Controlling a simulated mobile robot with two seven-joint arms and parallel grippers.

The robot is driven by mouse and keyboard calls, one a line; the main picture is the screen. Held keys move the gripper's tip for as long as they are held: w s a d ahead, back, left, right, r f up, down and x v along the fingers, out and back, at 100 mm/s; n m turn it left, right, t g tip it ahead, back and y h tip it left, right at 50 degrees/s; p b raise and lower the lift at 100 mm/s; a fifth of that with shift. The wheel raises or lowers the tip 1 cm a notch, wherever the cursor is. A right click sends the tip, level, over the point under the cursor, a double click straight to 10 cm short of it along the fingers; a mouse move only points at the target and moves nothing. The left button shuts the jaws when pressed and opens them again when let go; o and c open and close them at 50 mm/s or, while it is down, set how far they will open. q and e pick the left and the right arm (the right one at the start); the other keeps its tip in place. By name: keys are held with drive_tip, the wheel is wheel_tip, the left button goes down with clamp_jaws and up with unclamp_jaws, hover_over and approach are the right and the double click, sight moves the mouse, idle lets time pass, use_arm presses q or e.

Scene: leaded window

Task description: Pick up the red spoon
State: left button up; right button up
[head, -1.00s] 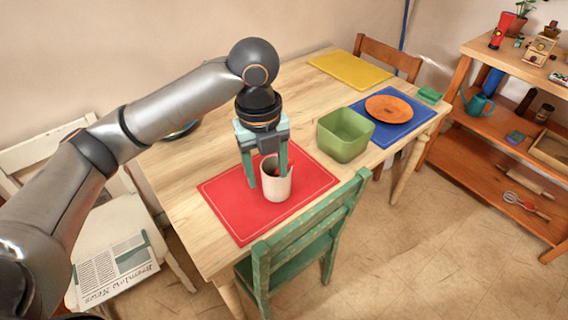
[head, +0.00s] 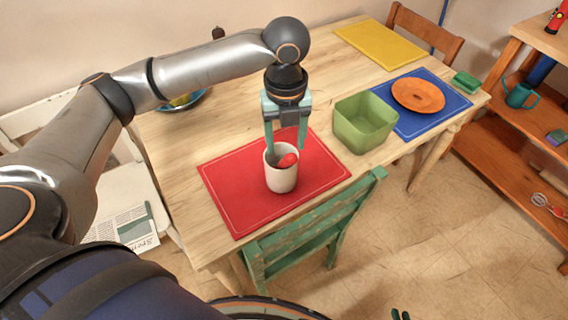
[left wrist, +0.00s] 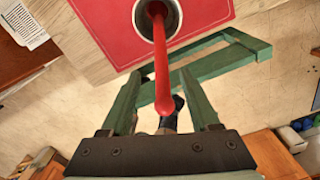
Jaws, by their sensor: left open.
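The red spoon (head: 289,160) stands in a white cup (head: 281,179) on the red placemat (head: 222,180). Its red end shows at the cup's rim. In the left wrist view, the spoon (left wrist: 161,65) rises from the cup (left wrist: 140,22) toward the camera, its near end between the finger tips. My left gripper (head: 287,148) points down over the cup, open, with its fingers on either side of the spoon. It also shows in the left wrist view (left wrist: 160,100).
A green bin (head: 364,125) stands right of the placemat. An orange plate (head: 418,96) lies on a blue placemat (head: 455,99). A yellow placemat (head: 380,46) lies at the back. A green chair (head: 318,228) stands at the table's front edge, and a shelf (head: 500,125) at right.

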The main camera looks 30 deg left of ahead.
sight(284, 165)
use_arm(q)
wheel_tip(284, 165, down, 5)
drive_tip(key=shift+d+f, duration=0.1)
drive_tip(key=shift+f, duration=0.05)
clamp_jaws()
idle(0.6)
